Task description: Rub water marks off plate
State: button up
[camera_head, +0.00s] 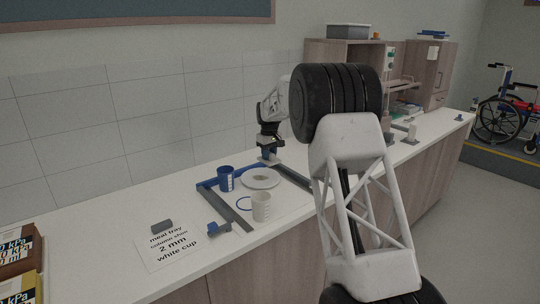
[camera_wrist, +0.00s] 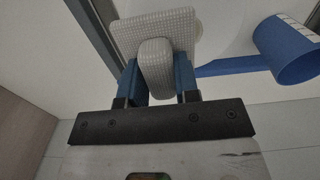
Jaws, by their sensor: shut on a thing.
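The white plate (camera_head: 261,184) lies on the counter inside a blue and grey frame, with a dull greyish patch near its middle. My gripper (camera_head: 268,153) is just beyond the plate, pointing down. In the wrist view my gripper (camera_wrist: 157,82) is shut on the raised grip of a pale, checked wiping pad (camera_wrist: 126,35), between its blue fingers. The pad shows as a small pale piece below the fingers in the head view (camera_head: 270,162). I cannot tell whether it touches anything.
A blue cup (camera_head: 226,180) stands left of the plate and a white cup (camera_head: 262,208) in front. The frame (camera_head: 236,215) surrounds the plate area. A tiled wall (camera_head: 150,130) stands behind.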

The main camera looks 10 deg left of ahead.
aim_at(269, 177)
jog(key=shift+f, duration=3.65)
jog(key=shift+s+a+f, duration=0.2)
jog(key=shift+a+f, duration=0.05)
jog(key=shift+a, duration=0.4)
jog(key=shift+c, duration=0.2)
jog(key=shift+s+a, duration=0.3)
jog(key=shift+a, duration=0.7)
jog(key=shift+s+a, duration=0.25)
jog(key=shift+a, duration=0.7)
jog(key=shift+s+a, duration=0.3)
jog(key=shift+a, duration=0.7)
jog(key=shift+w+d, duration=0.35)
jog(key=shift+d, duration=0.85)
jog(key=shift+w+d, duration=0.3)
jog(key=shift+d, duration=0.85)
jog(key=shift+w+d, duration=0.35)
jog(key=shift+d, duration=0.85)
jog(key=shift+r, duration=3.95)
jog(key=shift+d, duration=0.15)
